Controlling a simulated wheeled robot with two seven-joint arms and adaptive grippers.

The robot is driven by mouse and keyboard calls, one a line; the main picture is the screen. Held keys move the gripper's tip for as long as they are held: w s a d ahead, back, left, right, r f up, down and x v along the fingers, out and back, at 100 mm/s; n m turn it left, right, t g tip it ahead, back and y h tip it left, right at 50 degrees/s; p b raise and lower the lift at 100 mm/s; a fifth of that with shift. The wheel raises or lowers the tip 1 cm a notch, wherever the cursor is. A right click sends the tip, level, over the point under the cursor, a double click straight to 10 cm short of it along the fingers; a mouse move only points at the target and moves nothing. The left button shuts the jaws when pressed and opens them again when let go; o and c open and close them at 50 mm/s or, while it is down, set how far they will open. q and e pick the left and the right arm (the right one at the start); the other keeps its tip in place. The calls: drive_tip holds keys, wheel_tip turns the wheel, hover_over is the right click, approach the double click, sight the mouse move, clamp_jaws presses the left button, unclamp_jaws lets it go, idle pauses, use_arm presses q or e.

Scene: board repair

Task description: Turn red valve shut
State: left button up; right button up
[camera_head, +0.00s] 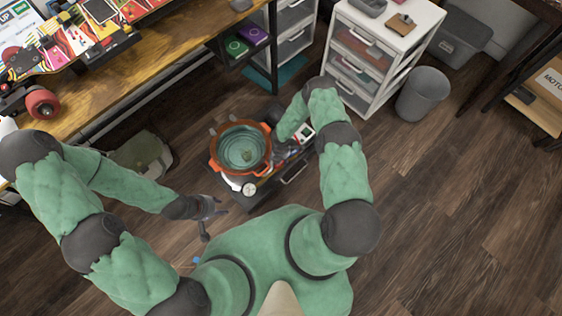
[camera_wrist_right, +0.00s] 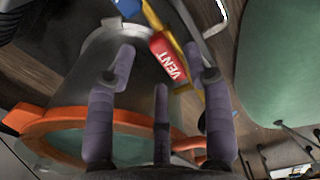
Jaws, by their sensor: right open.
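The red valve handle (camera_wrist_right: 170,58), lettered "VENT" in white, shows in the right wrist view. It lies just beyond and between the spread fingertips of my right gripper (camera_wrist_right: 160,62), which is open and empty. I cannot tell whether a finger touches it. A yellow bar runs beside the handle, and a blue part (camera_wrist_right: 128,8) sits near it. In the head view my right gripper is mostly hidden by my arm near the pot. My left gripper (camera_head: 212,216) is away from the valve, low over the floor left of centre, with its fingers apart and nothing in them.
An orange-rimmed pot (camera_head: 213,160) with teal contents stands beside a round white gauge (camera_head: 249,188). A wooden workbench (camera_head: 160,62) is at upper left. A white drawer unit (camera_head: 398,62) and a grey bin (camera_head: 424,93) stand at upper right. The right-hand floor is clear.

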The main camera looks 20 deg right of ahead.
drive_tip(key=shift+f+b, duration=0.3)
drive_tip(key=shift+f, duration=0.8)
clamp_jaws()
